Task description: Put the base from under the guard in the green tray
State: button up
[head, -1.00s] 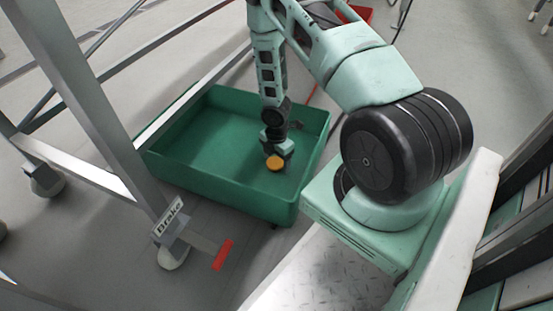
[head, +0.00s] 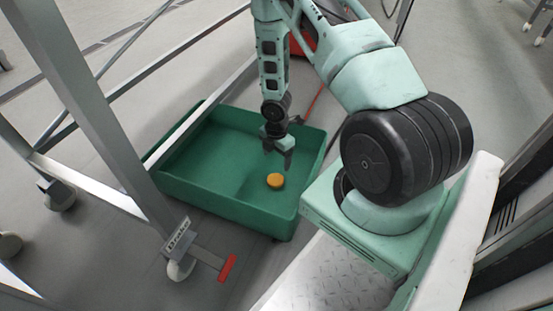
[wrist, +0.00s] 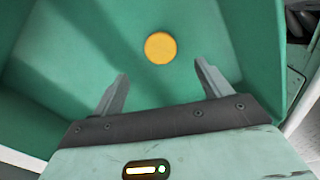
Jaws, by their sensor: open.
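The base is a small round orange-yellow disc (head: 275,181). It lies inside the green tray (head: 215,207), on its floor toward the right front corner. In the wrist view the disc (wrist: 160,48) lies on the bare green floor, ahead of my fingers and apart from them. My gripper (head: 278,154) is open and empty above the tray. Its two fingers (wrist: 161,85) are spread wide with nothing between them. I see no guard that I can name with certainty.
A grey metal frame (head: 100,120) on casters stands to the left of the tray. A brake label (head: 177,240) and a red pedal (head: 227,268) are at its near foot. A red object (head: 304,42) is behind my arm. Grey floor lies around.

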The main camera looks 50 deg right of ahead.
jog(key=w+a+r+m, duration=0.3)
jog(key=w+a+r, duration=0.1)
jog(key=a+r, duration=0.8)
jog(key=s+a+r+m, duration=0.3)
jog(key=s+a+r, duration=0.1)
jog(key=a+r, duration=0.75)
jog(key=s+a+r+m, duration=0.2)
jog(key=s+a+r, duration=0.3)
jog(key=s, duration=0.4)
jog(key=s+a+r+m, duration=0.1)
jog(key=s+a+r, duration=0.4)
jog(key=s, duration=0.3)
jog(key=shift+s+r+m+y, duration=0.3)
jog(key=shift+s+r+m, duration=0.1)
jog(key=shift+r, duration=0.15)
jog(key=shift+a+p, duration=0.1)
jog(key=shift+p, duration=0.2)
